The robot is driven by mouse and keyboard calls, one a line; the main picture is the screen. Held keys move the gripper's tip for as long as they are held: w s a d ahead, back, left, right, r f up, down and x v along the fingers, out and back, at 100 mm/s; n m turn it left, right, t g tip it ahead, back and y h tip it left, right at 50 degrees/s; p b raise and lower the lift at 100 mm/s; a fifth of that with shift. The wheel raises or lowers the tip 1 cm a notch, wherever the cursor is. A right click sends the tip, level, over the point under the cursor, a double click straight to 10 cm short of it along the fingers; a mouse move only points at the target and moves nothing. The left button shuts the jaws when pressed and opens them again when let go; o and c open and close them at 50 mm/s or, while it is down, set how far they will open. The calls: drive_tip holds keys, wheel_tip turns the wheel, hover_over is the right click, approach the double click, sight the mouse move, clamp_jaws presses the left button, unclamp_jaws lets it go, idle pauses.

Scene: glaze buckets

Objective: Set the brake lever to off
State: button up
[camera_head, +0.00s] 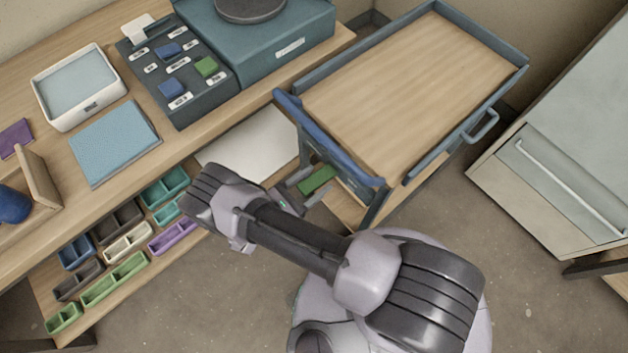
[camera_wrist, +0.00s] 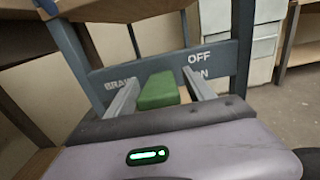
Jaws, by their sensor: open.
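The brake lever (camera_head: 319,179) is a green block on the end panel of the wheeled cart. In the wrist view the green lever (camera_wrist: 158,92) shows in front of a grey plate (camera_wrist: 150,64) marked BRAKE, with OFF above ON at its right. The lever looks level with or a little below ON; its exact setting is hard to tell. My gripper (camera_head: 308,187) is open, reaching toward the cart's end. In the wrist view its fingers (camera_wrist: 160,76) stand on either side of the lever, with gaps visible. I cannot tell any contact.
The cart (camera_head: 420,85) has a wooden top and blue rails. A workbench (camera_head: 215,135) with a button panel (camera_head: 180,68) stands at the left, with small colored bins on its lower shelf. A pale cabinet (camera_head: 560,180) stands at the right. Floor is open between.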

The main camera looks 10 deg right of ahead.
clamp_jaws()
drive_tip(key=shift+r, duration=0.15)
